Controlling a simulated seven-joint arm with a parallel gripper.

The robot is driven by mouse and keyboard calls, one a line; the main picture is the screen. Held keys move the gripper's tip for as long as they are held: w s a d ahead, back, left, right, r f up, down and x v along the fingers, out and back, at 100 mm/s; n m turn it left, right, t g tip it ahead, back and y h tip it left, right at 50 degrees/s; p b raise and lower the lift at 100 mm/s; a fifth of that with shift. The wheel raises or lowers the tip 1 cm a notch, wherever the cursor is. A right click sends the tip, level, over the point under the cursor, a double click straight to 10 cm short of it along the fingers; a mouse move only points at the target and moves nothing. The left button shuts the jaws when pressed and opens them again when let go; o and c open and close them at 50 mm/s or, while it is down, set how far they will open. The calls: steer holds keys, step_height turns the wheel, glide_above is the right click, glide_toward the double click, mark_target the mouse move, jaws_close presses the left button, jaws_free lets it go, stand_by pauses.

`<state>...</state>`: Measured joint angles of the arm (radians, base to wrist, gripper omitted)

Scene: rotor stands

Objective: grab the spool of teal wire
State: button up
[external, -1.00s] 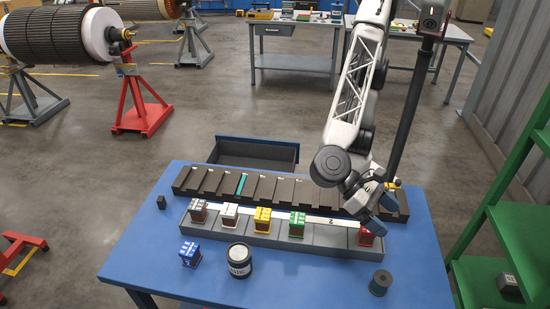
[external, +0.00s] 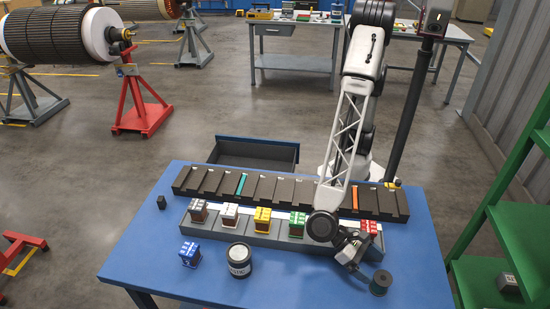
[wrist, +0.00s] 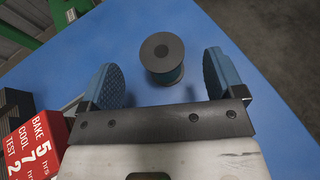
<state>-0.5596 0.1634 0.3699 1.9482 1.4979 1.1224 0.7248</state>
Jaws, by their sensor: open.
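The spool of teal wire (external: 381,282) stands upright on the blue table near its front right corner. In the wrist view the spool (wrist: 163,57) shows a dark round flange with a centre hole and a band of teal wire below it. My gripper (external: 364,272) is open, just left of the spool in the external view. In the wrist view my gripper (wrist: 164,82) has its two blue pads spread wide, with the spool between and slightly beyond them. The pads do not appear to touch it.
A red block (external: 369,229) with white lettering sits in the grey rack (external: 262,240) close to my gripper; it also shows in the wrist view (wrist: 55,145). A dark can (external: 239,261) and a blue block (external: 190,254) stand further left. The table (external: 310,284) between can and gripper is clear.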

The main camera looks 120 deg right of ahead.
mark_target(385, 279)
steer(key=shift+f, duration=0.6)
steer(key=shift+a, duration=0.1)
steer(key=shift+x, duration=2.4)
steer(key=c, duration=1.1)
steer(key=shift+r, duration=0.15)
steer(key=shift+r, duration=4.85)
